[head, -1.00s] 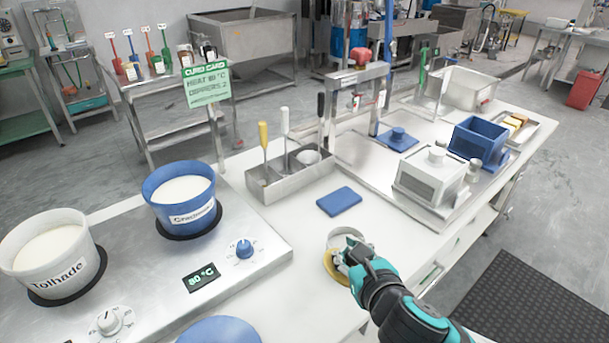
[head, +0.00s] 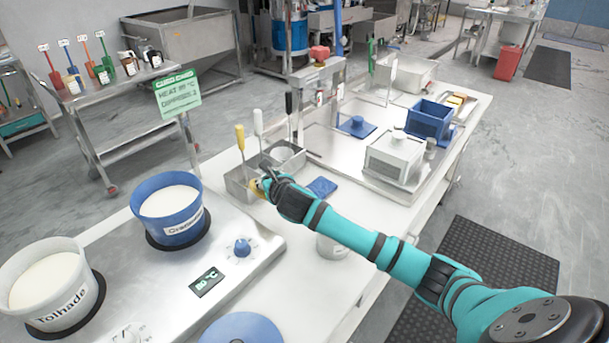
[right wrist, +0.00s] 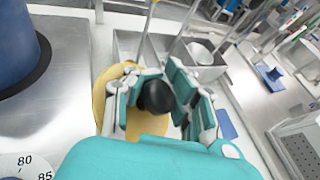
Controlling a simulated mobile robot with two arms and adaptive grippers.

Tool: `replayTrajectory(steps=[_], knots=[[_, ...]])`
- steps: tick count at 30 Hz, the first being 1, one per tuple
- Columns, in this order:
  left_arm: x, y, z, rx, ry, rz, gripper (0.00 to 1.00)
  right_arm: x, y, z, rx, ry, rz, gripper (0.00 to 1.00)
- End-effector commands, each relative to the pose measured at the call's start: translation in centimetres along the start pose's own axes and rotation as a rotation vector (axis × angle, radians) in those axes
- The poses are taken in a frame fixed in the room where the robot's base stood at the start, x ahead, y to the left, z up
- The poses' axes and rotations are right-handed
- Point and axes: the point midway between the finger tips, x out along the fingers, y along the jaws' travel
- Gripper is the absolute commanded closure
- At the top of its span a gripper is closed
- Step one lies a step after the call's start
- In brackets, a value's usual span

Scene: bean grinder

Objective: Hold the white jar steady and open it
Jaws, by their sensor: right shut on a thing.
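The white jar (head: 331,247) stands on the white counter in the head view. My right forearm crosses above it and hides its top. My right gripper (head: 267,185) is away from the jar, up and to the left, near the steel utensil tray. It is shut on a yellow round lid (head: 255,188), mostly hidden by the fingers in the head view. In the right wrist view the yellow lid (right wrist: 103,92) shows tilted behind the fingers, with a black knob (right wrist: 155,97) between them. My left gripper is not in view.
The steel tray (head: 237,184) with upright utensils is close by the lid. A blue pad (head: 322,187) lies behind my arm. The hot plate (head: 262,253) with blue and white tubs is at left. Counter between hot plate and jar is clear.

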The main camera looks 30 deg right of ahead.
Motion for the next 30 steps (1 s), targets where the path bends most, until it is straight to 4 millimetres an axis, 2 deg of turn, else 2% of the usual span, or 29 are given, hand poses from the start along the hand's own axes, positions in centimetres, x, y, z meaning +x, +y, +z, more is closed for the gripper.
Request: replayTrajectory(steps=[1,3,11,17,28,30], knots=[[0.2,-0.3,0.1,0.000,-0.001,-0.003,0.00,0.5,0.2,-1.4,0.003,0.008,0.000,1.00],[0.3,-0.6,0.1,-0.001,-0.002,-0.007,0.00,0.9,0.2,-2.7,0.002,0.007,0.000,1.00],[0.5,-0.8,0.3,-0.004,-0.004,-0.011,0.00,1.8,0.4,-4.7,0.001,0.003,0.001,1.00],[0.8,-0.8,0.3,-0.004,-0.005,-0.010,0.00,2.9,0.6,-7.4,0.001,0.005,0.000,1.00],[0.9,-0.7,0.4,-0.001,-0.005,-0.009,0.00,3.1,0.6,-7.9,-0.002,0.003,0.000,1.00],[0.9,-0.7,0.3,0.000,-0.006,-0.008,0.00,3.1,0.6,-7.8,-0.002,0.002,0.000,0.86]])
